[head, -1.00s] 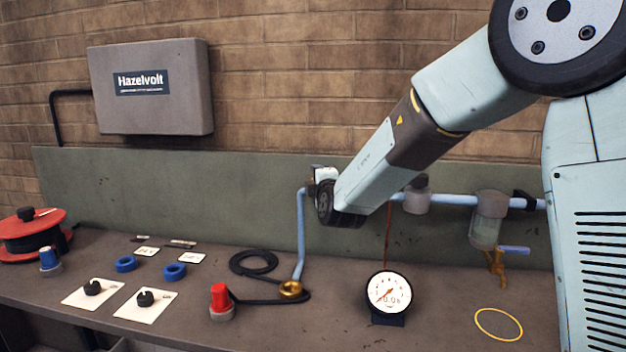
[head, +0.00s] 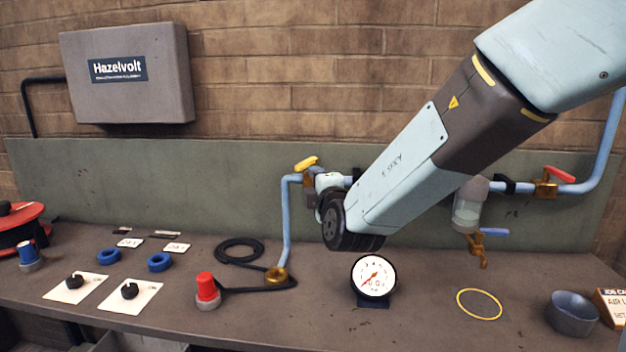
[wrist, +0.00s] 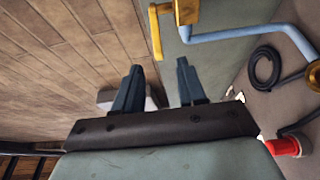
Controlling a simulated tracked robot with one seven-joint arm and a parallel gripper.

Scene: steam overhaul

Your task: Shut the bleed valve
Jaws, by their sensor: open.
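Three valves show in the head view and no label tells which is the bleed valve. One with a yellow lever (head: 306,163) sits atop the left pipe bend. One with a blue lever (head: 494,232) hangs under the clear bowl (head: 467,208). One with a red lever (head: 559,174) is on the pipe at right. My gripper (wrist: 158,82) is open and empty in the wrist view, its fingers apart. The yellow lever (wrist: 155,35) is just beyond the fingers there, not touched as far as I can see. In the head view my arm hides most of my gripper.
A pressure gauge (head: 374,277) stands on the bench below my arm. A red-capped knob (head: 207,290), a black hose coil (head: 240,251), a yellow ring (head: 479,304) and a grey bowl (head: 572,314) lie around it. The green back panel (head: 150,190) stands behind.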

